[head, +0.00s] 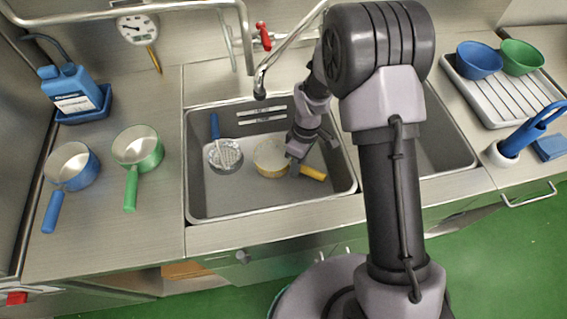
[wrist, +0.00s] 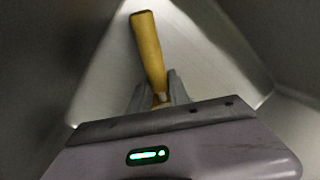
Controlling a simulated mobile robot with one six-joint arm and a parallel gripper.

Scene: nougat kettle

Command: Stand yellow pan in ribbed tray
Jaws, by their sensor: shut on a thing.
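The yellow pan (head: 270,160) sits in the left sink basin, its bowl to the left and its yellow handle (head: 313,172) pointing right. My gripper (head: 293,158) reaches down into the basin at the pan. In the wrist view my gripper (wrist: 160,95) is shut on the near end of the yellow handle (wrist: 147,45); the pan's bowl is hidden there. The ribbed tray (head: 512,88) lies on the counter at the right. A blue bowl-like pan (head: 479,60) and a green one (head: 521,57) sit at its back, with bare ribs in front.
Blue (head: 71,166) and green (head: 138,147) pans stand on the left counter. The faucet (head: 262,80) arches over the basin's back. A brush in a holder (head: 505,152) stands before the tray.

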